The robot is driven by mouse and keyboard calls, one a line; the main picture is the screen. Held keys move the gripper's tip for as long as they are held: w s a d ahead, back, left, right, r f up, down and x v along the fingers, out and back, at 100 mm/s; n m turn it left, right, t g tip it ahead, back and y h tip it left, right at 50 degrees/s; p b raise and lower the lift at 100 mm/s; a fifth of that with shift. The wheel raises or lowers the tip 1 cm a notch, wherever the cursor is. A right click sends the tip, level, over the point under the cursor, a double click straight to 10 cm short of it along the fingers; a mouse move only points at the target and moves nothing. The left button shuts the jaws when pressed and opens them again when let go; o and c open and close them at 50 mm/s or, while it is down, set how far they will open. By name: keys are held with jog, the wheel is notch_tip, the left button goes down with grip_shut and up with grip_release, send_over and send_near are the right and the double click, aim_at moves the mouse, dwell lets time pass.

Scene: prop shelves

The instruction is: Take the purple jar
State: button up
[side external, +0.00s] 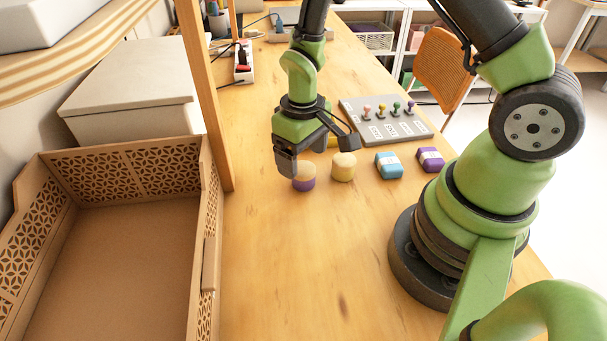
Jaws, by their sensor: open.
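The purple jar (304,184) stands upright on the wooden table, with a purple body and a pale tan lid. My gripper (318,155) is open and points down, just above and behind the jar in the side view. One finger overlaps the upper left of the jar's lid; I cannot tell if it touches. The other finger hangs to the right, near the top of a yellow jar (343,168) with a pale lid. Nothing is between the fingers that I can make out clearly.
A grey board (418,129) with several coloured pegs lies behind. An empty cardboard-brown crate (125,270) stands at left beside a wooden post (207,95). The table front is clear.

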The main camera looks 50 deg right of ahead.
aim_at(303, 168)
jog(key=f, duration=0.5)
jog(key=shift+w+d, duration=0.1)
jog(key=shift+d, duration=0.15)
jog(key=shift+c, duration=0.2)
jog(key=c, duration=1)
